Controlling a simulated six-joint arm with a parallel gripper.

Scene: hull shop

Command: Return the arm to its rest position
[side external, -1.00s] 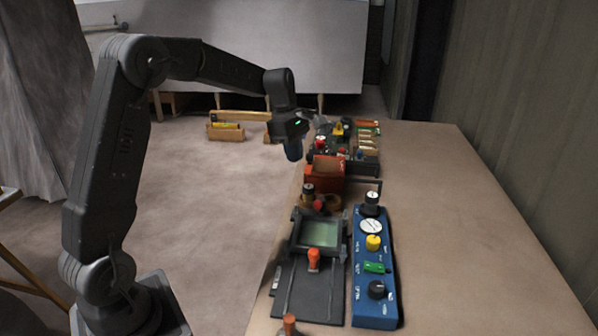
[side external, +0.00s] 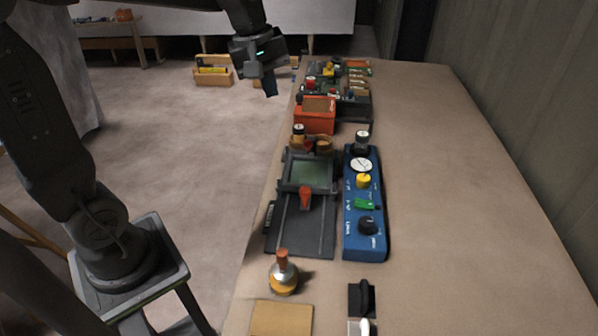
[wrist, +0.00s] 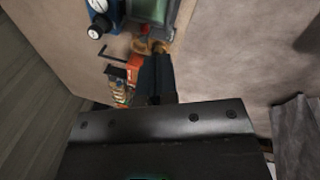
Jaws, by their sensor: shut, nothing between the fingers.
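My gripper (side external: 270,86) is in the air at the upper middle of the side external view, pointing down. It appears left of the orange box (side external: 314,122), beside the far part of the bench, and touches nothing that I can see. In the wrist view my gripper's dark fingers (wrist: 156,76) lie together with nothing between them. The arm is bent at the elbow, and its upper part is cut off by the top of the side external view.
The bench (side external: 450,180) carries a blue control panel (side external: 364,200), a dark slide fixture with a green screen (side external: 308,172), an orange-handled knob (side external: 283,272) and a tan pad (side external: 281,318). Clutter fills its far end. Its right side is clear. A wooden tray (side external: 213,78) lies on the floor.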

